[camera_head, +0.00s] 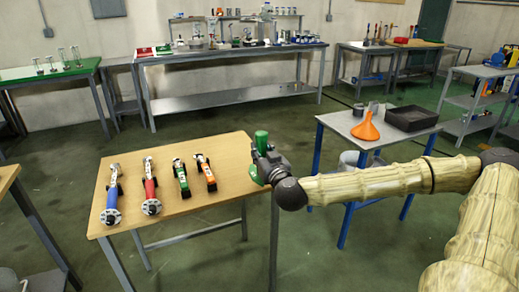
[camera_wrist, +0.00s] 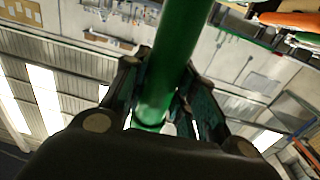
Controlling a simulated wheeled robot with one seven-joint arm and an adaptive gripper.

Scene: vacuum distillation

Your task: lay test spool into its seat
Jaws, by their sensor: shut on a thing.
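My gripper (camera_head: 262,160) is shut on a green cylinder (camera_head: 261,137), which looks like the test spool, at the right edge of the wooden table. The cylinder stands roughly upright, with its top above the fingers and a green part below them. In the wrist view my gripper (camera_wrist: 165,105) has its fingers on either side of the green cylinder (camera_wrist: 178,55). Whether its lower end touches the table is hidden. I cannot tell which thing is the seat.
On the wooden table (camera_head: 222,148) lie a blue piece (camera_head: 112,196), a red piece (camera_head: 150,188), a green-and-black piece (camera_head: 181,178) and an orange-and-black piece (camera_head: 205,171). An orange funnel (camera_head: 366,128) and black tray (camera_head: 411,118) stand on the side table. The wooden table's front right is clear.

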